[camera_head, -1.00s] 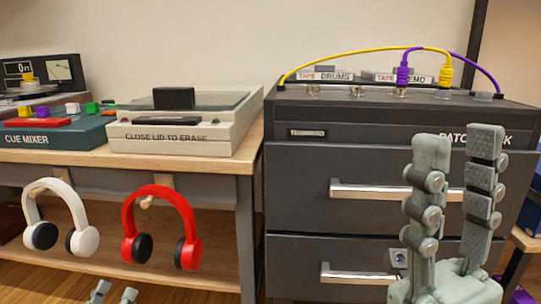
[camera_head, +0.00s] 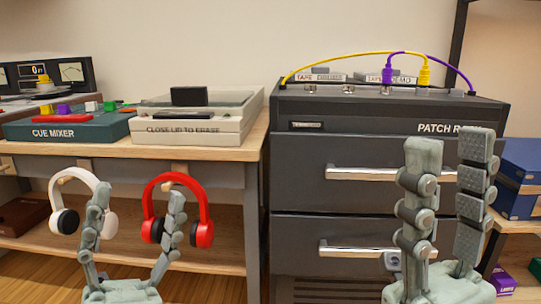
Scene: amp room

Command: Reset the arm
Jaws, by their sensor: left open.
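My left gripper (camera_head: 134,205) is at the lower left, fingers pointing up and spread apart, open and empty. It stands in front of the white headphones (camera_head: 108,224) and the red headphones (camera_head: 205,212), hiding parts of both; no contact can be made out. My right gripper (camera_head: 444,158) is at the lower right, fingers up with a gap between them, open and empty. It is in front of the drawers (camera_head: 310,187) of the patch rack (camera_head: 350,123).
The wooden desk (camera_head: 90,149) carries the cue mixer (camera_head: 70,128) and an eraser box (camera_head: 195,127). Yellow (camera_head: 350,54) and purple (camera_head: 387,72) cables are plugged into the rack's top. Drawer handles (camera_head: 362,174) stick out. Blue boxes (camera_head: 518,180) sit at the right.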

